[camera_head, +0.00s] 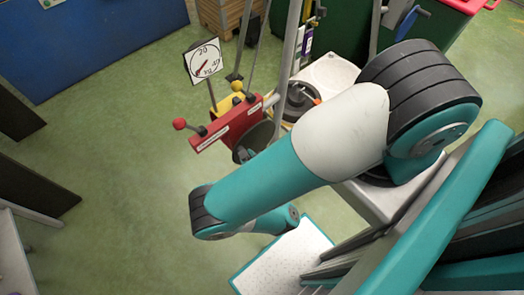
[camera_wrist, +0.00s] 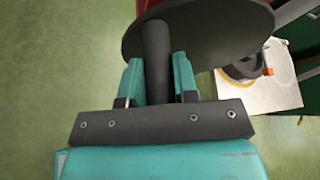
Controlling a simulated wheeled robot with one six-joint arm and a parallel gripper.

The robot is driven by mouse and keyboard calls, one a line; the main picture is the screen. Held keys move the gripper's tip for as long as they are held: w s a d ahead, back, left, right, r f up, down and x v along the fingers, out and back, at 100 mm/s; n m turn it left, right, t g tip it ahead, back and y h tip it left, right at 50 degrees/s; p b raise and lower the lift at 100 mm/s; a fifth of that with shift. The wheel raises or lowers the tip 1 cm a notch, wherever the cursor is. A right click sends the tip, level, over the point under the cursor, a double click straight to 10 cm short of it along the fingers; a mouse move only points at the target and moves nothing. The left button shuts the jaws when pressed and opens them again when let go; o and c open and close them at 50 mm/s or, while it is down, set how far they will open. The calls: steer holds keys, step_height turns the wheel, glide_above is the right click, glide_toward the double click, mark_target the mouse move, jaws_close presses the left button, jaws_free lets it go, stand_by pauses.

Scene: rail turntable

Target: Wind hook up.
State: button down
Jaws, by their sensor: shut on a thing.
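My gripper (camera_wrist: 158,78) is shut on a dark upright-looking handle (camera_wrist: 157,45), one finger on each side. The handle joins a dark round disc (camera_wrist: 205,30) at the top of the wrist view. In the head view the disc (camera_head: 264,136) sits beside a red lever panel (camera_head: 226,124), and my gripper (camera_head: 243,154) is at its lower left, partly behind my arm. I cannot make out the hook in either view.
A dial sign (camera_head: 204,62) stands behind the red panel. A pale platform (camera_head: 330,75) with a dark round part is to the right. Thin poles rise near the disc. A white perforated board (camera_head: 285,258) lies below. Green floor (camera_head: 110,150) is clear on the left.

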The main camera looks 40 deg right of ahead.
steer(key=shift+d+r+m+y+p, duration=0.4)
steer(key=shift+d+r+m+p, duration=0.2)
steer(key=shift+p, duration=2.1)
steer(key=shift+f, duration=0.1)
steer(key=c, duration=0.7)
jaws_free()
steer(key=shift+a, duration=0.15)
steer(key=shift+s, duration=0.2)
steer(key=shift+s+a+p, duration=0.1)
steer(key=shift+s+p, duration=0.3)
steer(key=shift+s, duration=1)
steer(key=shift+s+d+p, duration=0.15)
steer(key=shift+s+p, duration=0.2)
steer(key=shift+s, duration=0.85)
steer(key=shift+s+d+p, duration=0.1)
steer(key=shift+s+p, duration=0.2)
steer(key=shift+s, duration=0.9)
